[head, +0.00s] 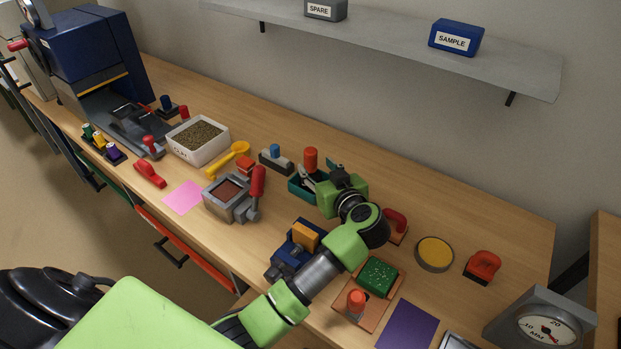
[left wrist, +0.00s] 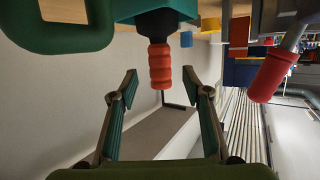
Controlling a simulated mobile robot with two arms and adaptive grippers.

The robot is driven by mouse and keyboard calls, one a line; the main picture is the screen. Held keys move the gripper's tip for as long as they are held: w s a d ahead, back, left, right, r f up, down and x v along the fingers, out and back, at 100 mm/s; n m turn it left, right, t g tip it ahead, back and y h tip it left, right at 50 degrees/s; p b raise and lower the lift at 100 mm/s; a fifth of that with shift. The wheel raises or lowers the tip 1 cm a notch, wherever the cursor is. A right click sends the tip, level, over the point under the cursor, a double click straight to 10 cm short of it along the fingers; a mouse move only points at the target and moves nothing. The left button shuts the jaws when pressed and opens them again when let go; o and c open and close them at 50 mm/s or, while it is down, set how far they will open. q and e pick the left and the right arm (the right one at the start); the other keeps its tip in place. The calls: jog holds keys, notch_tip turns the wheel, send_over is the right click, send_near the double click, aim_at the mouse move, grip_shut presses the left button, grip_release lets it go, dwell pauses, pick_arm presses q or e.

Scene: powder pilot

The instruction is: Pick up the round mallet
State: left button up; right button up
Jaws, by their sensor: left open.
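An orange-red ridged grip (head: 310,158) stands upright from a teal holder (head: 296,190); I take it to be the round mallet's handle, though its head is not plain to see. In the left wrist view the same grip (left wrist: 160,66) has a dark collar against the teal block (left wrist: 150,12). My left gripper (head: 322,168) is open just to the right of the grip in the head view. In the left wrist view the grip lies between the two spread fingertips (left wrist: 160,86), with gaps on both sides. My right gripper is not in view.
A grey box with a red handle (head: 258,180) stands left of the holder. A blue-topped block (head: 275,157) is close behind. A red-handled piece (head: 395,222), a green pad (head: 377,275) and a yellow round tin (head: 434,252) lie near my arm. The shelf (head: 390,40) is above.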

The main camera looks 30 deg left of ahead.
aim_at(313, 163)
pick_arm(q)
jog(key=x, duration=0.5)
jog(key=shift+w+a+f, duration=0.1)
jog(key=shift+w+a, duration=0.1)
jog(key=shift+a, duration=0.15)
grip_shut()
